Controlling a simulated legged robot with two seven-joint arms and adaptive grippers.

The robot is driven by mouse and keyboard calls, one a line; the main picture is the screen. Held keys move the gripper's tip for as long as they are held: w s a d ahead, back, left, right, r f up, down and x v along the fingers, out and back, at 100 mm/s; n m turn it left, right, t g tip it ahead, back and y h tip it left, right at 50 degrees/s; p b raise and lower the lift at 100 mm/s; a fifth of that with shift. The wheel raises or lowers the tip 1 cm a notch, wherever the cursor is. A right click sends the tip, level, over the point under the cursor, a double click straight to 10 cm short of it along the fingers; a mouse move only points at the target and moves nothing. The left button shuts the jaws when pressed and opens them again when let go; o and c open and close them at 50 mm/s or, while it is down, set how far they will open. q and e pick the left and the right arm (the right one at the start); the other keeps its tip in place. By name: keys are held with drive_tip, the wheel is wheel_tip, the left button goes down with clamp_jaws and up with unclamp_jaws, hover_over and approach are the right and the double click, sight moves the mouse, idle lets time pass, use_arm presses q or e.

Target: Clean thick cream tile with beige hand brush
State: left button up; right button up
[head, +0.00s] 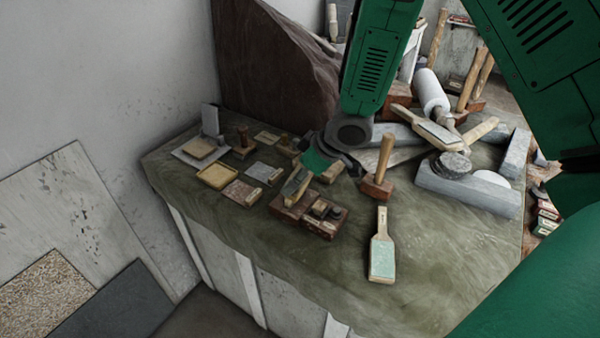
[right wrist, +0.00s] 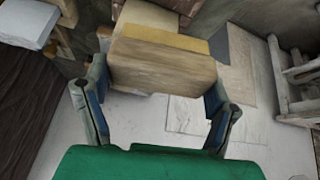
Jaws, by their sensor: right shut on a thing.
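My right gripper (head: 308,170) reaches down over the left half of the worktable. It is shut on a beige, block-like object, which looks like the hand brush (head: 296,186). In the right wrist view the brush (right wrist: 162,66) sits between both fingers of the right gripper (right wrist: 160,88). A thick, flat cream-yellow piece with a raised edge, probably the cream tile (head: 217,177), lies on the table to the left of the gripper, apart from the brush. My left gripper is not in view.
The green-brown table (head: 300,265) carries small tiles (head: 241,191), a reddish-brown box (head: 323,217) just below the brush, a wooden mallet (head: 378,180) and a pale-faced paddle brush (head: 382,248). A grey slab (head: 193,153) lies at the far left. The front edge is mostly clear.

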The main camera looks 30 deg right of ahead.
drive_tip(key=shift+s+a, duration=0.2)
drive_tip(key=shift+a, duration=0.1)
drive_tip(key=shift+w+d+r+p, duration=0.25)
drive_tip(key=shift+d+r+p, duration=0.15)
drive_tip(key=shift+p, duration=0.15)
drive_tip(key=shift+w+d+r+p, duration=0.2)
drive_tip(key=shift+d+r+p, duration=0.2)
drive_tip(key=shift+d+p, duration=0.15)
drive_tip(key=shift+d+f, duration=0.1)
